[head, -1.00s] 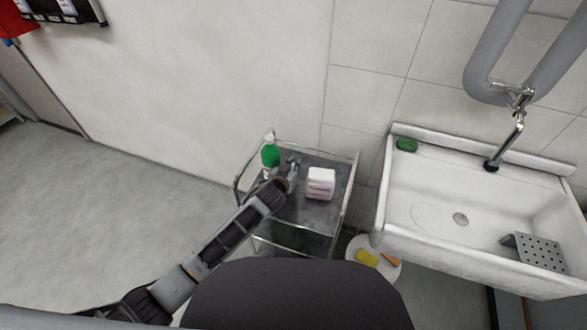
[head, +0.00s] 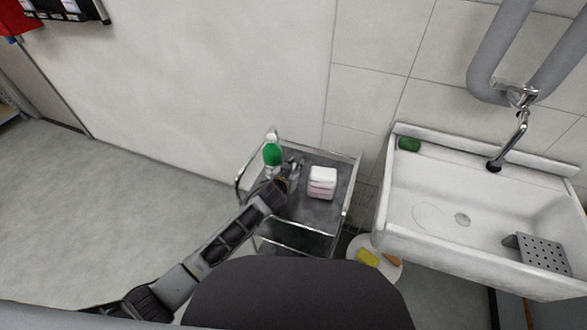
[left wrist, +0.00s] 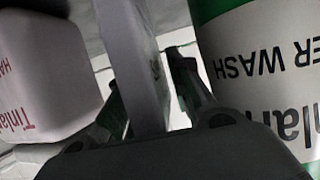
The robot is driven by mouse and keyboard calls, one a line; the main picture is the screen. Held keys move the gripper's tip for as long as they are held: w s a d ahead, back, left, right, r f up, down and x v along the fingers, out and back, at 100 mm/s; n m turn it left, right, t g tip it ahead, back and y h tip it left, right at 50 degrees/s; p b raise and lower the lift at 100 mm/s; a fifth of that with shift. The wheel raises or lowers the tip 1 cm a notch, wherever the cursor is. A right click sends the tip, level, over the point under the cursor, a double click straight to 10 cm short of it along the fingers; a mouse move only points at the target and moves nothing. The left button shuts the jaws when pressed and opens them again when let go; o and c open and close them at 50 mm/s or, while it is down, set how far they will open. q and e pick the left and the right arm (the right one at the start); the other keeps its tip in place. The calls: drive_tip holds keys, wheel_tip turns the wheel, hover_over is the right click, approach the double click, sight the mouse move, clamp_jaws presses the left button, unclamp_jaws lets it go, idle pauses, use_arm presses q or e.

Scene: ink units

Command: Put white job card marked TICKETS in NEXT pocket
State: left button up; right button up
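In the left wrist view, a plain pale slab (left wrist: 128,50) stands between the two fingers of my left gripper (left wrist: 146,85). No marking shows on the slab, so I cannot tell if it is the job card. The left finger is against or very near it; a firm grip is not clear. A wall rack (head: 65,8) with white labels is cut off at top left; the NEXT pocket cannot be read. My right gripper is out of view.
The bottle's side (left wrist: 255,70), lettered "WASH", and a white pack (left wrist: 45,75) with red print flank the gripper closely. A white sink (head: 440,200) stands to the right. A round white lid or bucket (head: 388,272) is below it. The floor at left is clear.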

use_arm(q)
drive_tip(key=shift+r, duration=0.1)
